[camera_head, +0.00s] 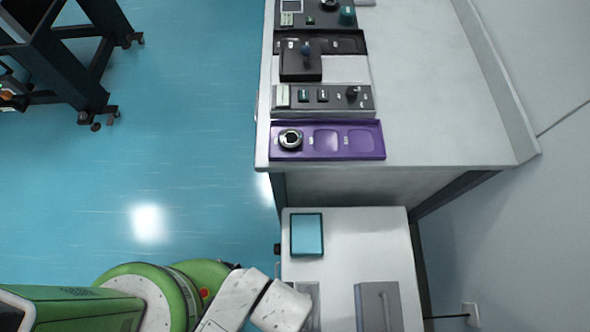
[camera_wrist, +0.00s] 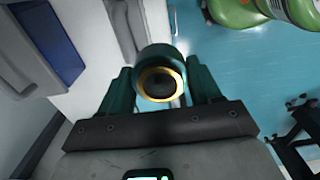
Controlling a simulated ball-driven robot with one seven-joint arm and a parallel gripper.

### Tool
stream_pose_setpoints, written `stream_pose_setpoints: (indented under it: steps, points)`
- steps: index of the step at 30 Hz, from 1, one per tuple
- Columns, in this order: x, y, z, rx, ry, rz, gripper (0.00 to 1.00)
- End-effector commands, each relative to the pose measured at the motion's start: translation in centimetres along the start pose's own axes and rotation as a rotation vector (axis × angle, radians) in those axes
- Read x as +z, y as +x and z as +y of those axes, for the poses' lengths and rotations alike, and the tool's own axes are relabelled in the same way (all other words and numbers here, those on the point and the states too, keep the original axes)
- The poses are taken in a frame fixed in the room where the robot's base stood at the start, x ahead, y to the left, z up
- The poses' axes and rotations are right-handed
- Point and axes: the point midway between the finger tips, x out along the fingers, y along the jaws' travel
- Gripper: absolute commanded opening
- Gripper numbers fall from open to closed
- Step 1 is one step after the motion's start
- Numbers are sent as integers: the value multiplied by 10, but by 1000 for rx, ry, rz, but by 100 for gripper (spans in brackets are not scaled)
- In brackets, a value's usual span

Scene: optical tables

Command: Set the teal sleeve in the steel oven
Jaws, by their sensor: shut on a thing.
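The teal sleeve (camera_wrist: 158,55) is a short teal cylinder with a gold ring around a dark bore, its open end facing the wrist camera. My gripper (camera_wrist: 163,84) is shut on it, one finger on each side. A grey box with a handle (camera_head: 378,306), which may be the steel oven, stands on the lower white table in the head view. A grey box with a dark blue face (camera_wrist: 47,36) in the wrist view's upper left may be the same one; the sleeve is apart from it. The gripper and sleeve do not show in the head view.
A light-blue-topped square box (camera_head: 307,235) sits at the far left of the lower table (camera_head: 360,235). A purple tray (camera_head: 352,140) with a metal ring (camera_head: 291,139) and several dark instrument panels line the higher bench (camera_head: 430,100). A dark frame (camera_head: 60,60) stands on the floor.

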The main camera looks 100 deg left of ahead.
Motion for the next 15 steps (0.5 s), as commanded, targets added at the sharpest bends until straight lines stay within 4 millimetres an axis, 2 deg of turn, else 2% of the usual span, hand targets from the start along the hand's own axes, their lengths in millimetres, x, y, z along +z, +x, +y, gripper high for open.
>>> stream_pose_setpoints:
  steps: [12,15]
  points:
    - [-44,37,76,2,1,0,26]
    - [-50,56,88,0,0,-2,26]
